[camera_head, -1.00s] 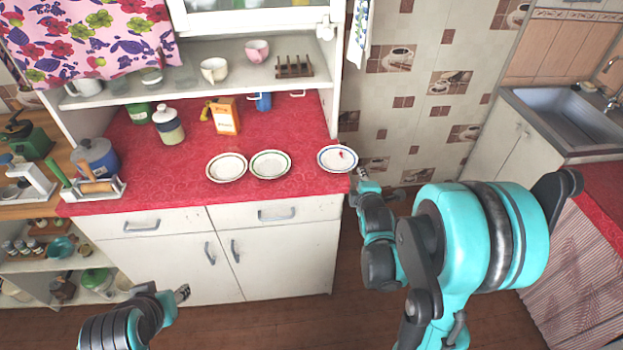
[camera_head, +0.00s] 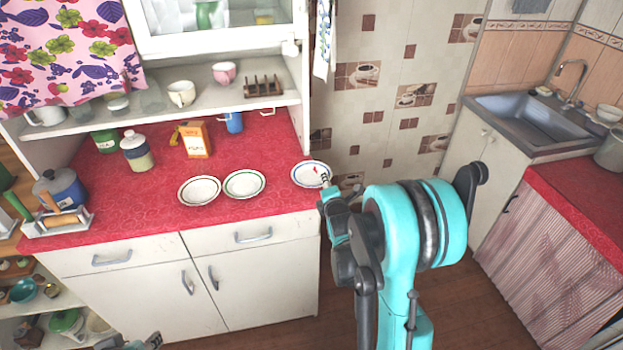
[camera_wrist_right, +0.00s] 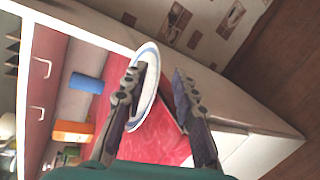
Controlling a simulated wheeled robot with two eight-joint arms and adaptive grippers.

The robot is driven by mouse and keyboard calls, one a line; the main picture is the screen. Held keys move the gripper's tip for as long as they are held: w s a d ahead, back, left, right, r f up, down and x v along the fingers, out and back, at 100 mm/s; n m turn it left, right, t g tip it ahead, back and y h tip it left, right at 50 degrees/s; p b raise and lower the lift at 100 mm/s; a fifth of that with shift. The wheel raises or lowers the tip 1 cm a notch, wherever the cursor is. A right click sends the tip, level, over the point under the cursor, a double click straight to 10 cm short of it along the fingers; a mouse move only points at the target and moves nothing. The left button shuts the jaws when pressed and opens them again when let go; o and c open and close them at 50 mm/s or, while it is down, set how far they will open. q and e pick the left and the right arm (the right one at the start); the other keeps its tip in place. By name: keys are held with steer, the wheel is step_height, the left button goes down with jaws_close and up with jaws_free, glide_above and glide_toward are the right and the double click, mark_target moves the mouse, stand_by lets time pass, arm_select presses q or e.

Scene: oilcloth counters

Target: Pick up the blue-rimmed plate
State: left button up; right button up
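The blue-rimmed plate (camera_head: 305,172) lies at the right front corner of the red counter, and it also shows in the right wrist view (camera_wrist_right: 151,84). My right gripper (camera_head: 325,181) is at the plate's right edge. In the right wrist view its fingers (camera_wrist_right: 160,100) are apart, with the plate's rim in the gap between them; the left finger covers part of the plate. I cannot tell whether either finger touches it. My left gripper (camera_head: 148,342) barely shows at the bottom edge, cut off, so its opening is unclear.
A green-rimmed plate (camera_head: 244,184) and a dark-rimmed plate (camera_head: 199,190) lie to the left on the red counter (camera_head: 262,142). An orange box (camera_head: 197,140), a blue mug (camera_head: 233,122) and a jar (camera_head: 137,152) stand behind. A tiled wall is at the right.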

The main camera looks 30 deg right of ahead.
steer(key=shift+s, duration=0.1)
jaws_close()
steer(key=shift+r, duration=0.15)
steer(key=s+d+r+p, duration=0.5)
steer(key=s+r+p, duration=0.1)
steer(key=s+r, duration=0.4)
steer(key=shift+s+d+r, duration=0.2)
steer(key=shift+r, duration=0.25)
